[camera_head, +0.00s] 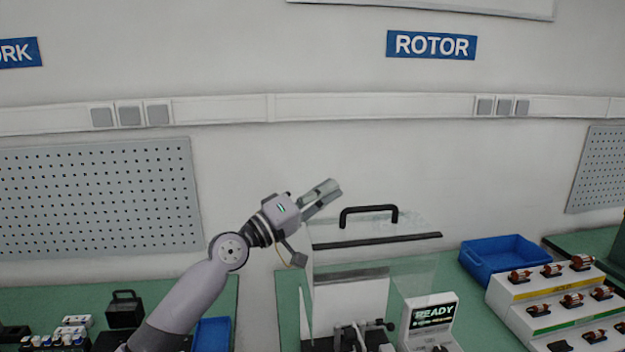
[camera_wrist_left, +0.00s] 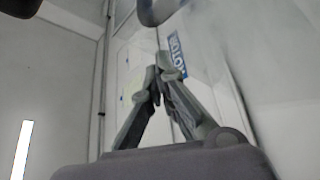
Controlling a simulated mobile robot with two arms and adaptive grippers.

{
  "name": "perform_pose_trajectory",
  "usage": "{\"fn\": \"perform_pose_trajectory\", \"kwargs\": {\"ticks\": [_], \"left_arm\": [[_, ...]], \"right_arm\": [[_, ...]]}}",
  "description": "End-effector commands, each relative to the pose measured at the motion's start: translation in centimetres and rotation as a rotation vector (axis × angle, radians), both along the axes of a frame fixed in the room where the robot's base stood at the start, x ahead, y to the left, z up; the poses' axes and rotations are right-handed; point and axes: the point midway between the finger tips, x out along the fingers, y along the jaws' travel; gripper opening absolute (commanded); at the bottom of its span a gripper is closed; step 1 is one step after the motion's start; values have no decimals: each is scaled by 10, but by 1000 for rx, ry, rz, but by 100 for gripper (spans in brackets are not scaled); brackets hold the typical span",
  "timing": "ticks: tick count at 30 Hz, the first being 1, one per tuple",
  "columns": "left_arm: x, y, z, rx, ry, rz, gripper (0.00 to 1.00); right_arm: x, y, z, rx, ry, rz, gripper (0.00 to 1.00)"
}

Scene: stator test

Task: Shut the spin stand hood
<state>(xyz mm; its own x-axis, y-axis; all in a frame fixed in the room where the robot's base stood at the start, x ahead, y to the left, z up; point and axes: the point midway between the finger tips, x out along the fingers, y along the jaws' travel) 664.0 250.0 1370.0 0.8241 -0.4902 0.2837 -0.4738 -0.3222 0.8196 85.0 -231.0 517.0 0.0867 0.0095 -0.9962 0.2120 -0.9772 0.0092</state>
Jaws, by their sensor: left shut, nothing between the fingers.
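The spin stand hood (camera_head: 375,241) is a clear cover with a black bar and a black handle (camera_head: 368,212) on top. It stands raised above the spin stand (camera_head: 352,334), whose fixture shows at the bottom of the head view. My left gripper (camera_head: 335,187) is shut and empty, up and to the left of the handle, apart from it in the picture. In the left wrist view its fingertips (camera_wrist_left: 160,62) meet, and a dark curved bar, perhaps the handle, shows at the top edge. My right gripper is not in view.
A small display reading READY (camera_head: 432,314) stands right of the fixture. A blue bin (camera_head: 503,257) and a stepped rack (camera_head: 505,292) of copper-coloured parts are on the right. A black box (camera_head: 125,310) and small parts lie on the left bench.

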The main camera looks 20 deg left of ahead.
Motion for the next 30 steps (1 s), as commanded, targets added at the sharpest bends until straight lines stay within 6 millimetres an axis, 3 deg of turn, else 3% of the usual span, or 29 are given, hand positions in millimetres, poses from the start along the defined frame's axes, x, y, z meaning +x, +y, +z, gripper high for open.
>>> {"fn": "perform_pose_trajectory", "kwargs": {"ticks": [8,30], "left_arm": [[-14,-14,-12,0,-1,1,0],[-9,-19,-20,-2,-2,1,0]], "right_arm": [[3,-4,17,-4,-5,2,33],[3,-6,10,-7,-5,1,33]]}}
